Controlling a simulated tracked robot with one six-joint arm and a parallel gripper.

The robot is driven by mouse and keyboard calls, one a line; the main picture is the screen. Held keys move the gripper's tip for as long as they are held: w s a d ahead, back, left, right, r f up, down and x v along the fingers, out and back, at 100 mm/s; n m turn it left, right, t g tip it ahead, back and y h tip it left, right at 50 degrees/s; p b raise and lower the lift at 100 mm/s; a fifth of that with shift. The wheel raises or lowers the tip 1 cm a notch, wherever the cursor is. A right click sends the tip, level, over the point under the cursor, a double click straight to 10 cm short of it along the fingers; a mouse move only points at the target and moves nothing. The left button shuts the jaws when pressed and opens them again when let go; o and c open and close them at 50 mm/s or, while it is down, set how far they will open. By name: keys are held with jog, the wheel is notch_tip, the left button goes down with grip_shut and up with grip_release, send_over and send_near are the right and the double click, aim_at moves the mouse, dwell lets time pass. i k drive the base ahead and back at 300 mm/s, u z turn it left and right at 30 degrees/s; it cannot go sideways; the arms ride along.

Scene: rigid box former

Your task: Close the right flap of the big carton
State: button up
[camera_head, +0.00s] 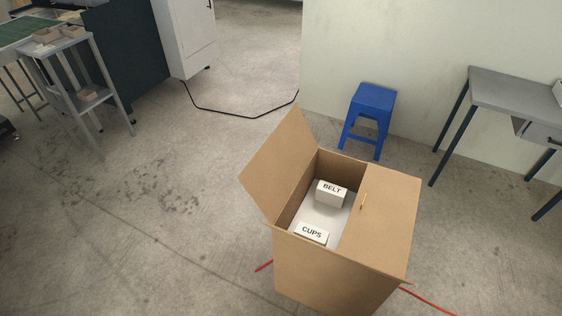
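The big brown carton (325,268) stands on the concrete floor at the lower middle right, its base cut off by the picture edge. Its left flap (283,160) stands up, tilted outward to the left. Its right flap (382,225) lies roughly flat across the right part of the top. A small yellowish tab (363,200) shows near that flap's left edge. Through the open left part I see a white box marked BELT (330,194) and a white box marked CUPS (311,234) inside. My gripper is not in view.
A blue stool (371,108) stands behind the carton by the pale wall. A grey table (515,95) stands at the right. A grey stand (58,45) and a white cabinet (188,35) are at the upper left. The floor left of the carton is clear. Red floor lines (430,301) run beside the carton.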

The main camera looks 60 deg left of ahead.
aim_at(270, 177)
jog(key=u, duration=3.8)
jog(key=i, duration=1.4)
